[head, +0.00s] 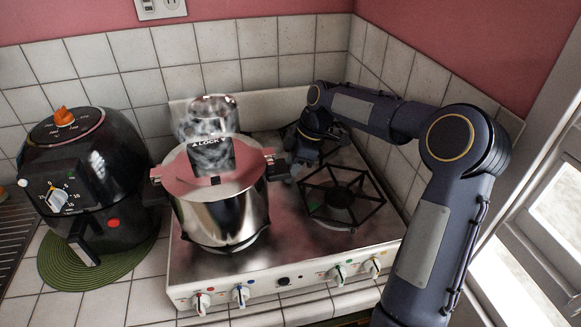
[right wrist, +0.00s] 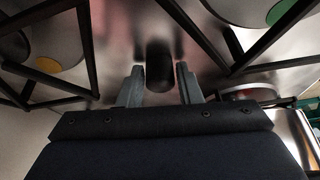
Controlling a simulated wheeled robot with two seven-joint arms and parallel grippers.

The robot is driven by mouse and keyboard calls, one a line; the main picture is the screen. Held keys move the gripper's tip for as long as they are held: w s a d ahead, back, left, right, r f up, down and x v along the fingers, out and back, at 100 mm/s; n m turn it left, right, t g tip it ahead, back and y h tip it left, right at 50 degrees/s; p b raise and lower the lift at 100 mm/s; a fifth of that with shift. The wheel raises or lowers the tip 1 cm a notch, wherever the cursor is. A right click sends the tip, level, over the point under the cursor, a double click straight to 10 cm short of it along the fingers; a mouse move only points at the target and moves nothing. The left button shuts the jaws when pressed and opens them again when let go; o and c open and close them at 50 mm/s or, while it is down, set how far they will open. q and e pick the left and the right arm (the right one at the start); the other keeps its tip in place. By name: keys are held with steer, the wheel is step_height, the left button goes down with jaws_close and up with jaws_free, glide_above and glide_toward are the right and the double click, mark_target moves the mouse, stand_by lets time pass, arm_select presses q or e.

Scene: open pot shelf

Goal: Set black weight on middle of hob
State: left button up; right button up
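The black weight (right wrist: 159,68) is a small dark rounded cylinder, seen in the right wrist view on the bare steel middle of the hob, between the burner grates. My right gripper (right wrist: 159,80) has one finger on each side of it, with a narrow gap showing on both sides, so it looks open around the weight. In the head view my right gripper (head: 291,167) is low over the hob (head: 275,262), right of the big pot; I cannot make out the weight there. My left gripper is not in view.
A shiny pressure pot (head: 222,210) with a reddish-looking lid stands on the front left burner, close to my right gripper. Another shiny pot (head: 207,106) stands behind it. A bare burner grate (head: 342,195) is at the right. A black air fryer (head: 85,165) stands left.

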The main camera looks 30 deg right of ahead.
steer(key=o, duration=0.3)
steer(key=shift+r, duration=0.15)
steer(key=v, duration=1.2)
